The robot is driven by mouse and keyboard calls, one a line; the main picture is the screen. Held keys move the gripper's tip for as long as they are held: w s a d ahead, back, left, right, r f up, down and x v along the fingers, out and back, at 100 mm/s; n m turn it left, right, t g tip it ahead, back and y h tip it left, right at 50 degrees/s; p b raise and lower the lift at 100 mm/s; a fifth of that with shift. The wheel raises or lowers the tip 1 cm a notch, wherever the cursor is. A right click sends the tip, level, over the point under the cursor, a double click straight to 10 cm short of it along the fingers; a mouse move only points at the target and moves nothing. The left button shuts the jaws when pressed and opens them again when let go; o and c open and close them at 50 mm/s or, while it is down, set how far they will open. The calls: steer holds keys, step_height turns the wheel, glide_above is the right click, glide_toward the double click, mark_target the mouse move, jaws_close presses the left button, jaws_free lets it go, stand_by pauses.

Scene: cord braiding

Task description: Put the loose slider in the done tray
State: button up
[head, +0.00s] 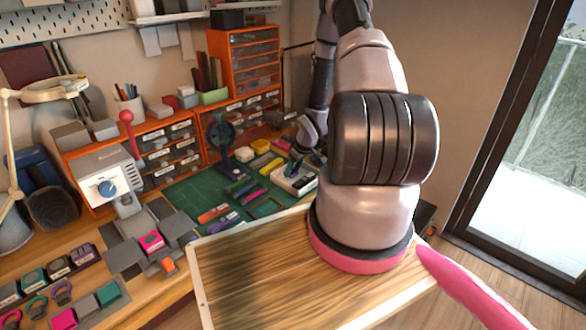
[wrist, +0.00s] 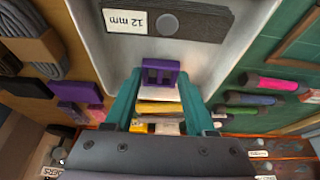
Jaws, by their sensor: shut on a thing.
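My gripper (wrist: 161,78) has teal fingers, and they are shut on a small purple slider (wrist: 161,71) with dark slots, held at the fingertips. In the wrist view, a pale grey tray (wrist: 108,68) lies below and beyond the fingers. A dark block with a white "12 mm" label (wrist: 126,20) lies at its far side. I cannot read a tray name. In the head view, my gripper (head: 298,153) is small and partly dark, over the pale tray (head: 283,186) on the green mat. The slider cannot be made out there.
Pink, purple and green pieces (wrist: 277,84) lie on the green mat right of the tray in the wrist view. A small dark fan-like stand (head: 222,140) is left of the tray in the head view. Orange drawer units (head: 240,110) stand behind. A grey press (head: 110,180) stands left.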

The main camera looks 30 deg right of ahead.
steer(key=shift+f, duration=0.3)
stand_by(0.5)
steer(key=o, duration=1.2)
